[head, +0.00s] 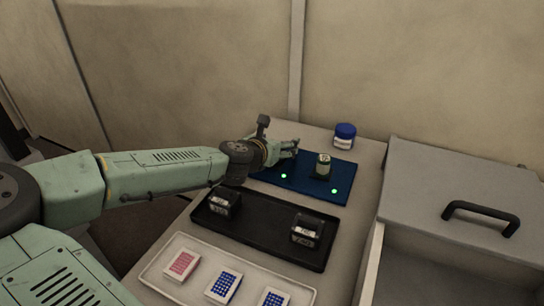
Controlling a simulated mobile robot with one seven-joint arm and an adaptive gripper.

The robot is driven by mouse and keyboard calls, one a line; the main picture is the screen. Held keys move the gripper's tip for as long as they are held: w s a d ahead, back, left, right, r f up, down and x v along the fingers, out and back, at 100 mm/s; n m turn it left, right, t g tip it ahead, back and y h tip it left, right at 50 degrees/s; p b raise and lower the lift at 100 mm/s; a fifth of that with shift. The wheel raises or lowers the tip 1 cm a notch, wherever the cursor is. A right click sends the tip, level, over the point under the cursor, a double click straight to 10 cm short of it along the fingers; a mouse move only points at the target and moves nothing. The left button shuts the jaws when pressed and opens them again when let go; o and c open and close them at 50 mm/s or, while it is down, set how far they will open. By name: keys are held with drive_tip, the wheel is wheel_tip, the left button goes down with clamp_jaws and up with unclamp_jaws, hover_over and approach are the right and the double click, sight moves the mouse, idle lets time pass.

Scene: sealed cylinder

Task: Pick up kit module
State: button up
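I cannot tell for sure which thing is the kit module. Two dark, box-like modules with pale labels sit on the black tray (262,233), the left module (222,201) and the right module (306,230). I see nothing clearly held.
A blue-lidded jar (344,136) stands behind the mat. Two green lights glow on the mat. A white tray (207,304) with one red-patterned and two blue-patterned packs lies in front. At the right is a grey container (460,187) with a black handle (481,217).

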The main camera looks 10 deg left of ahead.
drive_tip(key=shift+c, duration=0.3)
drive_tip(key=c, duration=1.3)
